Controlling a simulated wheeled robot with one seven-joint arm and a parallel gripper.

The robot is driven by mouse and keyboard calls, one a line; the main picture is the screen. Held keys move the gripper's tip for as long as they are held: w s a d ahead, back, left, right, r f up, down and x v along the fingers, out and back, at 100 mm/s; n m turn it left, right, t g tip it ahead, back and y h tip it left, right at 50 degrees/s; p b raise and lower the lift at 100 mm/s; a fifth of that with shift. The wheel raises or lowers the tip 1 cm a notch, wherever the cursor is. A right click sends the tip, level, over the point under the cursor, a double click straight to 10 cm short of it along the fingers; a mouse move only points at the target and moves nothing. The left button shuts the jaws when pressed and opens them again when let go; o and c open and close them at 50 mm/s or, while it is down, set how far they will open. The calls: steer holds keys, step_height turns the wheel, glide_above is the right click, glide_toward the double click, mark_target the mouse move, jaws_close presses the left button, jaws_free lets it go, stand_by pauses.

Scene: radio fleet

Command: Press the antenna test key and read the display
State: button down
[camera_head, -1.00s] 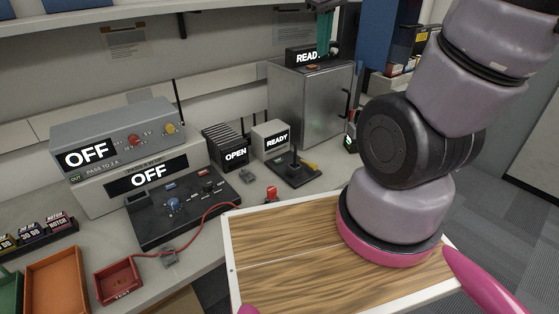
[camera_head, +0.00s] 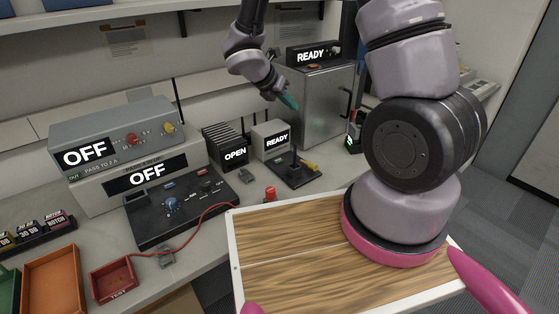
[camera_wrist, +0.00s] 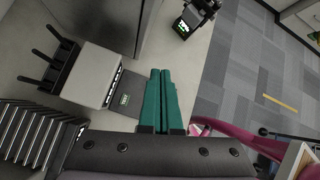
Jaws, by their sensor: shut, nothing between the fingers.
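My gripper (camera_head: 289,102) has teal fingers, shut and empty. In the head view it points down and right, in front of the metal cabinet and above the white box. The white box (camera_head: 271,139) has a display reading READY (camera_head: 277,140). A black base (camera_head: 293,170) with an upright black post and a yellow piece stands in front of it. In the wrist view the fingers (camera_wrist: 159,72) show beside the white box (camera_wrist: 91,76) and a small dark panel with a green label (camera_wrist: 124,99). I cannot tell which key is the antenna test key.
A metal cabinet (camera_head: 316,100) bears another READY display (camera_head: 312,55). A black finned unit (camera_head: 226,147) reads OPEN. Two units at left read OFF (camera_head: 87,157). A handheld radio (camera_head: 353,133) stands at right. A red tray (camera_head: 113,279) sits at the front left.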

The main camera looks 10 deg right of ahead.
mark_target(276, 162)
steer(key=w+a+f+n+t, duration=0.1)
steer(key=w+a+f+n, duration=0.1)
steer(key=a+f+n, duration=0.2)
step_height(276, 162, down, 5)
steer(key=n, duration=0.3)
steer(key=shift+f+n+t, duration=0.2)
steer(key=shift+n+t, duration=0.1)
steer(key=shift+t, duration=0.1)
steer(key=shift+s+f, duration=0.1)
steer(key=shift+f, duration=4.3)
steer(key=shift+f, duration=0.1)
steer(key=shift+f, duration=0.3)
steer(key=shift+f, duration=0.35)
steer(key=shift+r, duration=0.75)
